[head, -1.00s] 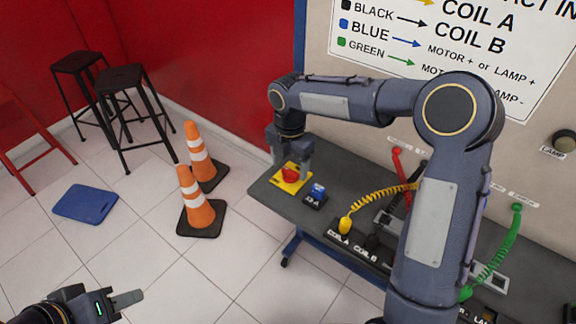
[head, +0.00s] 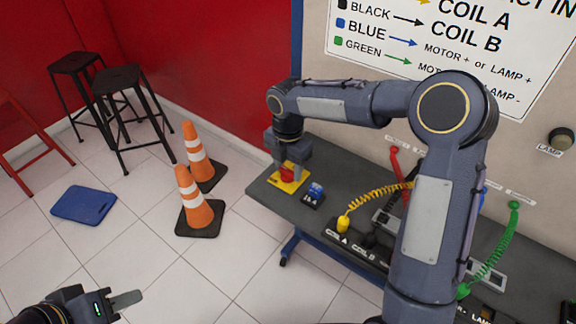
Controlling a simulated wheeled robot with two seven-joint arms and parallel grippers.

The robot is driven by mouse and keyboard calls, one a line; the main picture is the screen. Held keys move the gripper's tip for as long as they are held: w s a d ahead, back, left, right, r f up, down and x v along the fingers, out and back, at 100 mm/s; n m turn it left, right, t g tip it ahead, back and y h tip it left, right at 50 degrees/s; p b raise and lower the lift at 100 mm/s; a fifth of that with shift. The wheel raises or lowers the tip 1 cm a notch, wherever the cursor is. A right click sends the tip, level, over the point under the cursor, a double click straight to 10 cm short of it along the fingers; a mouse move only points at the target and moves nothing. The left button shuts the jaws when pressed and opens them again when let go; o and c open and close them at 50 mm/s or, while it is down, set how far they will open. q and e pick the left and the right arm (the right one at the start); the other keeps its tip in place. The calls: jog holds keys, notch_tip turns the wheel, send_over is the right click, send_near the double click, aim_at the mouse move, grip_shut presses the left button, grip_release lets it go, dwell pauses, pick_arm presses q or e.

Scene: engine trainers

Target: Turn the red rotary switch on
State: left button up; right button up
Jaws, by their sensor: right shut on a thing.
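The red rotary switch (head: 287,174) sits on a yellow plate (head: 290,187) at the left end of the grey table. My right gripper (head: 288,168) points down over it, with its fingers around the red knob, shut on it. The fingers hide part of the knob, and I cannot make out its turn angle. My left gripper (head: 126,299) is at the bottom left, over the floor and far from the table; only part of it shows, and its jaw gap is not clear.
A blue switch (head: 314,194) stands on the table (head: 268,194) just right of the yellow plate. Yellow, red and green coiled leads (head: 491,252) lie further right, partly behind my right arm. Two traffic cones (head: 196,204) and stools (head: 122,84) stand on the floor at left.

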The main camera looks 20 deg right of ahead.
jog(key=m, duration=0.4)
jog(key=shift+m, duration=0.4)
jog(key=m, duration=0.4)
jog(key=shift+m, duration=0.3)
jog(key=m, duration=0.4)
jog(key=shift+m, duration=2.1)
jog(key=o, duration=1)
